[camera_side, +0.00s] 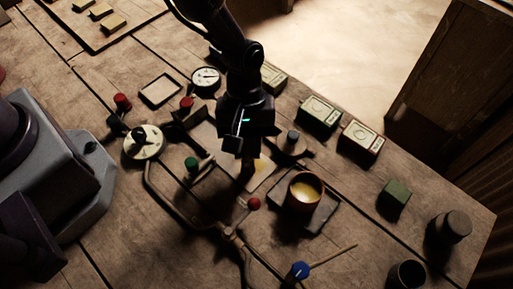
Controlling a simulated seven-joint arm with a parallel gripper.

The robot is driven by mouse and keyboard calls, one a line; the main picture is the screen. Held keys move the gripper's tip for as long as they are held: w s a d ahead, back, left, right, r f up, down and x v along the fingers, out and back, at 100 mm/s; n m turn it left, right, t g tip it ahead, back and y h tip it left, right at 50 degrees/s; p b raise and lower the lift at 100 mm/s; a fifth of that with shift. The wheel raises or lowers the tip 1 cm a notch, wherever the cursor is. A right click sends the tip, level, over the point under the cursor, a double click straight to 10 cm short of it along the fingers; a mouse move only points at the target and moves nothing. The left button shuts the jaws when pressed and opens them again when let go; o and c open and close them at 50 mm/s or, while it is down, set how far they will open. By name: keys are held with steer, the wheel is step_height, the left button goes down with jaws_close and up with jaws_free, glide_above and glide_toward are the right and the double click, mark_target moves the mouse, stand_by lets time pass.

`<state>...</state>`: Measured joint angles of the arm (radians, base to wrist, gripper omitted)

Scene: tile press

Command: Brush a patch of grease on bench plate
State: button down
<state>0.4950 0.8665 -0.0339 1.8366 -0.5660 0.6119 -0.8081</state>
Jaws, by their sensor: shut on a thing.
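My gripper (240,148) is at the middle of the bench, pointing down, shut on a dark brush (247,171) that is mostly hidden by the jaws. The brush's lower end is over or on the pale bench plate (266,176); I cannot tell whether it touches. A yellowish tint shows on the plate beside the brush, but it is too dim to tell its outline. A reddish-brown pot (304,202) with yellow grease (303,191) in it stands on a dark tray (327,208), to the right of my gripper.
A bent metal pipe (168,200) and a red knob (254,203) lie close in front. A dial gauge (206,78) and a round white dial (143,142) stand left. Several boxes, including a tin (318,115), a green block (394,197) and dark cylinders (450,226), stand right.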

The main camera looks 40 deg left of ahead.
steer(key=shift+a, duration=2)
steer(key=shift+d, duration=3.5)
steer(key=shift+d+r, duration=0.2)
steer(key=shift+r, duration=0.4)
steer(key=shift+d+r, duration=0.15)
steer(key=shift+r, duration=3.25)
